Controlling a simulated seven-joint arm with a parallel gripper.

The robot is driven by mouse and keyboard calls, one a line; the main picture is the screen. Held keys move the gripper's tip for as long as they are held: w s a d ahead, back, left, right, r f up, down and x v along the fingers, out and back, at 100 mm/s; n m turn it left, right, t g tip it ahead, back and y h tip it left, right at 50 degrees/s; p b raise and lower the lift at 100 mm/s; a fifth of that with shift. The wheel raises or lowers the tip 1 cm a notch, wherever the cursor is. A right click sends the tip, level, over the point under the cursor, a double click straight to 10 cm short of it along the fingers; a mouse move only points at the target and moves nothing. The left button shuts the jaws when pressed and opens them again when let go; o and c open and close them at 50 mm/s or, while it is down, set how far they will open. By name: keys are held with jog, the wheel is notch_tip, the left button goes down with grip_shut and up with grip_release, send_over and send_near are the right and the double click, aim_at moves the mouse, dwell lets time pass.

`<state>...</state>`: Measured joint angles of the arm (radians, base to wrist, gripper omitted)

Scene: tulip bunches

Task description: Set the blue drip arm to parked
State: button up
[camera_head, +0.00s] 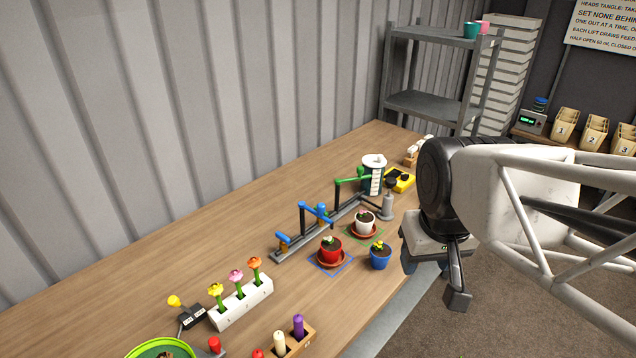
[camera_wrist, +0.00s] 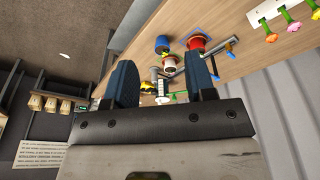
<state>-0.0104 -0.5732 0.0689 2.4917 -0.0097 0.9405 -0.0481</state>
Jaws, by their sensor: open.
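The blue drip arm (camera_head: 314,209) sits on an upright dark post on a grey rail (camera_head: 290,248) at the back of the wooden bench. It angles rightward toward the area behind a red pot (camera_head: 331,251) in a blue-outlined square. A blue knob (camera_head: 283,240) sits at the rail's left end. A green drip arm (camera_head: 351,181) stands farther along the rail. My gripper (camera_head: 432,277) is open and empty, off to the right of the rail and apart from it.
A white pot (camera_head: 365,223) on a saucer sits in a green-outlined square. A blue pot (camera_head: 380,256) with a yellow flower stands between my gripper and the red pot. A labelled canister (camera_head: 373,176) is behind. A white flower block (camera_head: 243,303) stands front left. The bench's back left is clear.

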jog(key=w+a+n, duration=0.3)
jog(key=w, duration=0.7)
jog(key=n+g, duration=0.2)
jog(key=n, duration=0.6)
send_over(322, 205)
jog(key=shift+f, duration=4)
jog(key=shift+f, duration=3.9)
grip_shut()
